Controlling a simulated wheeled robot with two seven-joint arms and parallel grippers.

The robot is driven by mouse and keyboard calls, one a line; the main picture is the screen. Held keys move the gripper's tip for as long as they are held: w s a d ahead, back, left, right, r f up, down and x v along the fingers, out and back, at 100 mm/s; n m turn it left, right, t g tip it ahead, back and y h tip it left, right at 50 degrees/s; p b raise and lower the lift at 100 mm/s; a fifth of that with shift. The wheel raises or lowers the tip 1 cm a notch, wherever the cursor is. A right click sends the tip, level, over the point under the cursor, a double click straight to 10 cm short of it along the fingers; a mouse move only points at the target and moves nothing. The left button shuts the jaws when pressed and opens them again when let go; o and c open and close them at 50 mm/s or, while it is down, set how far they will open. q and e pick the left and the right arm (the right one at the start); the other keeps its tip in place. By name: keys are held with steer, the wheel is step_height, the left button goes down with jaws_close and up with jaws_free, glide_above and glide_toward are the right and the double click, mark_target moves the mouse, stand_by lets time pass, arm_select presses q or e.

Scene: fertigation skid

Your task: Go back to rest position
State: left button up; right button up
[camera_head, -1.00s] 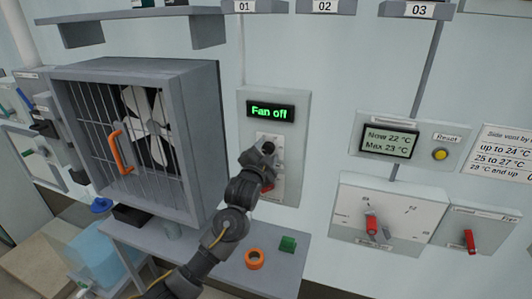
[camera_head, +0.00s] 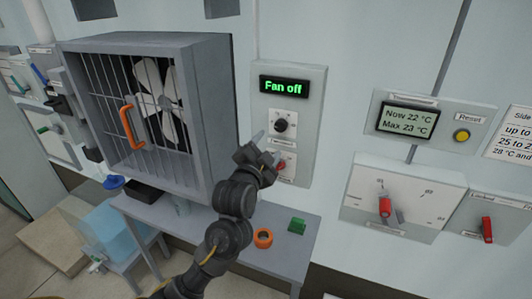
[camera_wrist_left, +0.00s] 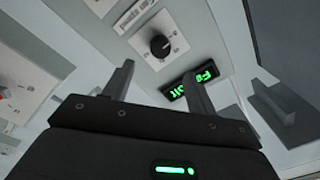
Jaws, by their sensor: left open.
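My left gripper (camera_head: 266,148) is open and empty, in front of the lower part of the fan control panel (camera_head: 315,100). In the left wrist view my left gripper (camera_wrist_left: 160,85) shows its two fingers spread with nothing between them. A red switch (camera_head: 279,165) below is partly hidden by the gripper. My right gripper is not in view.
A caged fan (camera_head: 160,105) with an orange handle (camera_head: 131,127) stands left of the panel. A grey shelf (camera_head: 280,258) below holds an orange ring (camera_head: 263,238) and a green block (camera_head: 297,225). A thermometer panel (camera_head: 430,121) and red-handled switch box (camera_head: 420,207) are at right.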

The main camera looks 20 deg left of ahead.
arm_select(q)
steer(key=shift+s, duration=0.35)
